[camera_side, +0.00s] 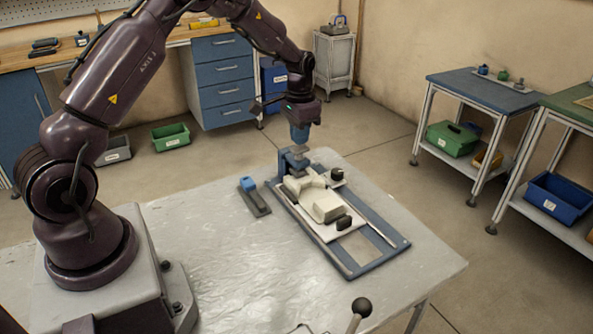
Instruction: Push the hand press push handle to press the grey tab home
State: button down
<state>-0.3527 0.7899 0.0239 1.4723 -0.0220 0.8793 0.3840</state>
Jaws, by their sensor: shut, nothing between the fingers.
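A blue base frame with rails (375,262) lies on the grey table and carries a cream, press-like body (327,206). A black handle (344,223) sticks up at its near end, and a black knob (337,173) stands at its far right. I cannot tell for sure which part is the push handle. A blue block with a grey top (292,160) stands at the frame's far end. My gripper (299,138) points down just above that block, its fingers together and empty. Whether it touches anything there is unclear. I cannot make out the grey tab.
A small blue-topped grey piece (254,196) lies left of the frame. A lever with a black ball (361,307) rises at the table's near edge. The left part of the table (200,230) is clear. Side benches (480,92) stand well away.

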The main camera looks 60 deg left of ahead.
jog(key=shift+f, duration=1.3)
dwell(5.2)
jog(key=shift+r, duration=3.55)
